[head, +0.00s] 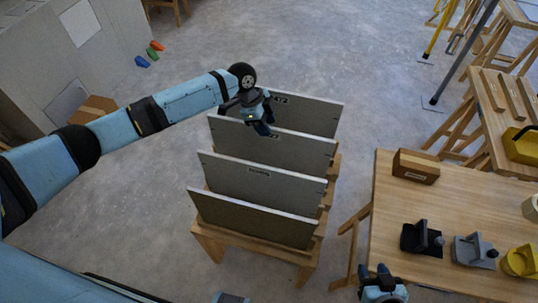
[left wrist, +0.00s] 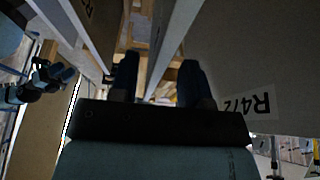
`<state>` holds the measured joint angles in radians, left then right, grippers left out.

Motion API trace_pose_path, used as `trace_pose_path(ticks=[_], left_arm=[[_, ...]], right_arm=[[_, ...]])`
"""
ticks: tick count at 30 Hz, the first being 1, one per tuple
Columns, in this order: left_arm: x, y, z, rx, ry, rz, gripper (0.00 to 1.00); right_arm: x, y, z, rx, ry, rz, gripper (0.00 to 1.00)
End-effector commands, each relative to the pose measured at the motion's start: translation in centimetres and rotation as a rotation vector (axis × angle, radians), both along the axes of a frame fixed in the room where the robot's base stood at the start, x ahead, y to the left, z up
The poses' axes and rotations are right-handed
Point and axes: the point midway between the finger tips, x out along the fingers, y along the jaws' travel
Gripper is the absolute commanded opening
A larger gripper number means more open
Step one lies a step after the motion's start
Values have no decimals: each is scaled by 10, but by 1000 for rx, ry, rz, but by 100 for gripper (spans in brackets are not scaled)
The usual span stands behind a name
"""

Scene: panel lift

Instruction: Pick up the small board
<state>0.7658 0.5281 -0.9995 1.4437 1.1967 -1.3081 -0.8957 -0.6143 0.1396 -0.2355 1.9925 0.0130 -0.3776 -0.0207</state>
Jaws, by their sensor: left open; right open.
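Several grey boards stand on edge, one behind another, in a wooden rack: a front board (head: 250,220), a second board (head: 262,184), a third board (head: 300,150) and a back board (head: 315,112). They look close in size, so I cannot tell which is the small one. My left gripper (head: 264,128) is open, pointing down at the top of the third board and hiding part of it. My right gripper (head: 374,270) is open and empty by the table's front left corner.
The wooden rack (head: 285,252) stands left of a wooden table (head: 400,215). The table carries a brown box (head: 416,166) and black, grey and yellow items. Another bench (head: 488,110) stands at the right. The floor behind the rack is clear.

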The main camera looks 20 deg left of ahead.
Motion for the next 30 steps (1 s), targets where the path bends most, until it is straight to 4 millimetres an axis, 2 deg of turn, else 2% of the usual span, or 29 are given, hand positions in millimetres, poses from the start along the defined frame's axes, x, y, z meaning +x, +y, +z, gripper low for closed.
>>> trace_pose_path(ticks=[6,13,18,19,30], left_arm=[[0,-9,-20,-1,0,0,43],[0,-9,-21,-1,0,0,43],[0,-9,-21,-1,0,0,4],[0,-9,-21,-1,0,0,0],[1,-10,-18,-4,-4,0,0]], right_arm=[[1,-1,5,0,-2,-1,43],[1,-1,5,-1,-2,-2,43],[1,-1,5,0,-2,-1,43],[1,-1,5,-1,-2,-2,43],[0,-1,5,0,-2,-1,43]])
